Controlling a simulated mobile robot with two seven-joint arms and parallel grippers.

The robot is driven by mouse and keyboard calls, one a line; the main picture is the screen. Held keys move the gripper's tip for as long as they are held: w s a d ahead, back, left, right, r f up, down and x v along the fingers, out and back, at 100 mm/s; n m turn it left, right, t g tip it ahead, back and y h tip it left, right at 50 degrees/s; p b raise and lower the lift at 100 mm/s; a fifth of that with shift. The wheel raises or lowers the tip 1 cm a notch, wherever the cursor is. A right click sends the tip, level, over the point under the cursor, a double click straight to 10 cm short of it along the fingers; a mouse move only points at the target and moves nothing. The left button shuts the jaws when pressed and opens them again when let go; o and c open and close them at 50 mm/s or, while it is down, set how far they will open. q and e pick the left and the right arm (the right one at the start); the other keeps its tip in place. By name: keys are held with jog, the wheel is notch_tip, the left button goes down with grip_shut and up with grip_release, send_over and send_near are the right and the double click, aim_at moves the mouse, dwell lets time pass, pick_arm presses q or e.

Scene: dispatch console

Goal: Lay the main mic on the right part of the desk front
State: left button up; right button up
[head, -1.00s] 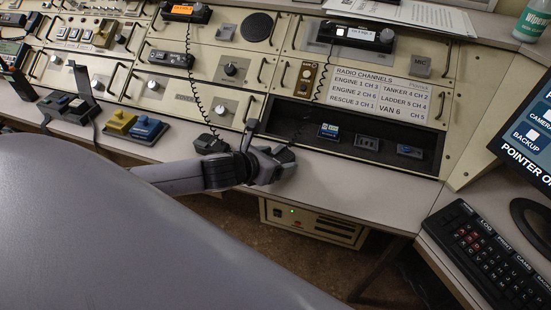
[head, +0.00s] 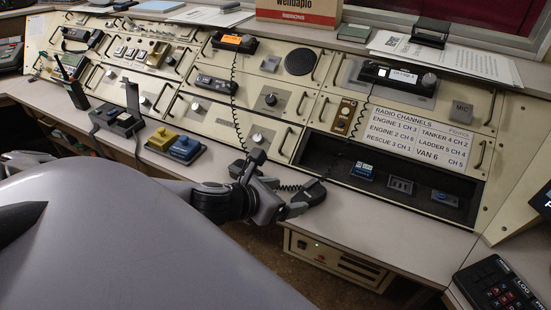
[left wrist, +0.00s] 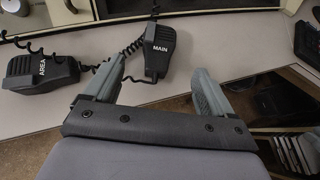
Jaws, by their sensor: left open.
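The main mic (left wrist: 160,50), black and labelled MAIN, lies on the desk front (head: 350,215) with a coiled cord. In the left wrist view it is ahead of my open left gripper (left wrist: 157,85), between the lines of the two fingers and near the left fingertip; contact is unclear. In the head view the main mic (head: 311,192) is just right of my left gripper (head: 277,183), which hides part of the desk. The desk front's right part, below the dark recess, looks clear. My right gripper is not in view.
The area mic (left wrist: 40,72) lies on the desk to the left, its cord running near the main mic. A dark recess (head: 400,170) with small modules opens above the desk. A keyboard (head: 500,287) is at lower right. Yellow (head: 162,139) and blue (head: 186,149) switches stand left.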

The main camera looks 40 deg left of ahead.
pick_arm(q)
jog(key=s+d+f+n, duration=0.4)
jog(key=f+n, duration=0.3)
jog(key=n, duration=1)
jog(key=s+d+f+n, duration=0.4)
jog(key=s+f+n, duration=0.3)
jog(key=n, duration=1.1)
jog(key=shift+f+n+g, duration=0.3)
jog(key=shift+f+g, duration=0.1)
jog(key=shift+f, duration=0.3)
